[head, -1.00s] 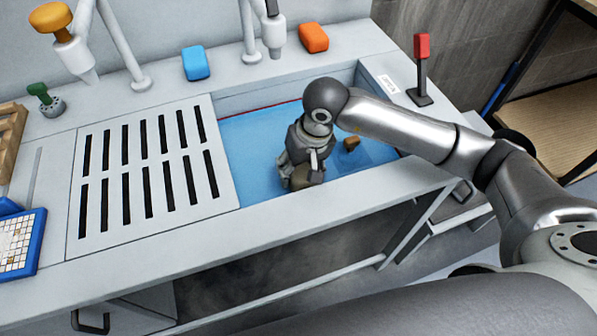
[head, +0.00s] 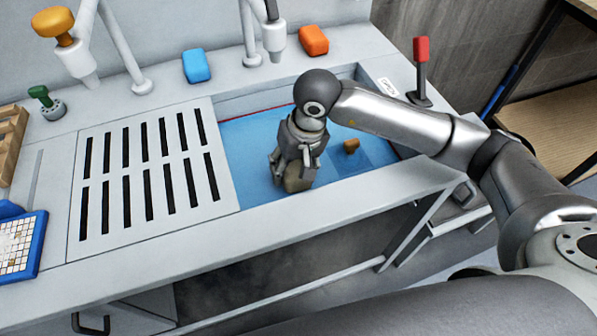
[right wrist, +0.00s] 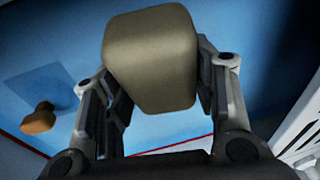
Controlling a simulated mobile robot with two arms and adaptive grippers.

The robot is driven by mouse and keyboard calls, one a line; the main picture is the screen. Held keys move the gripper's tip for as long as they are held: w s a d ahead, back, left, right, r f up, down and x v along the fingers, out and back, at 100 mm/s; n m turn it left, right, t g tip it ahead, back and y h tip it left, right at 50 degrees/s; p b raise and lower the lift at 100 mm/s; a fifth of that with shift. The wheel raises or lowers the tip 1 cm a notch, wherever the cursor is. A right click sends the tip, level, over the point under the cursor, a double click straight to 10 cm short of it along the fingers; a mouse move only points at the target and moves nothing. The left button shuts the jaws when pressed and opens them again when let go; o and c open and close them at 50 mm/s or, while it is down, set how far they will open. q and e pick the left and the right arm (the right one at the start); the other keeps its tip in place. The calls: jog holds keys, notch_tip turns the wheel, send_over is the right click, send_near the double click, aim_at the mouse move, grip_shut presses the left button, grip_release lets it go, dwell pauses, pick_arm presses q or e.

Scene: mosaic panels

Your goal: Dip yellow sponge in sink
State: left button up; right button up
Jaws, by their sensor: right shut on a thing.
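My right gripper (head: 297,162) reaches down into the blue sink (head: 250,150). It is shut on a dull olive-tan block, taken to be the yellow sponge (head: 297,181), which pokes out below the fingers near the sink's front wall. In the right wrist view, the sponge (right wrist: 150,55) sits between both fingers of the right gripper (right wrist: 155,80), with the blue sink (right wrist: 250,50) behind it. Its yellow looks muted here; I cannot tell how deep it is in the water. My left gripper is not in view.
A small brown-orange piece (head: 351,145) is in the sink, right of the gripper. A slotted drain panel (head: 148,170) lies left. A blue sponge (head: 196,64) and an orange sponge (head: 314,40) rest behind the sink. A red-handled lever (head: 420,70) stands at the right.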

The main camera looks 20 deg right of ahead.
aim_at(292, 164)
jog(key=w+a+p+v, duration=0.1)
jog(key=p+v, duration=0.4)
jog(key=v, duration=0.8)
jog(key=shift+w+a+r, duration=0.35)
jog(key=shift+a+r, duration=0.1)
jog(key=shift+a, duration=0.1)
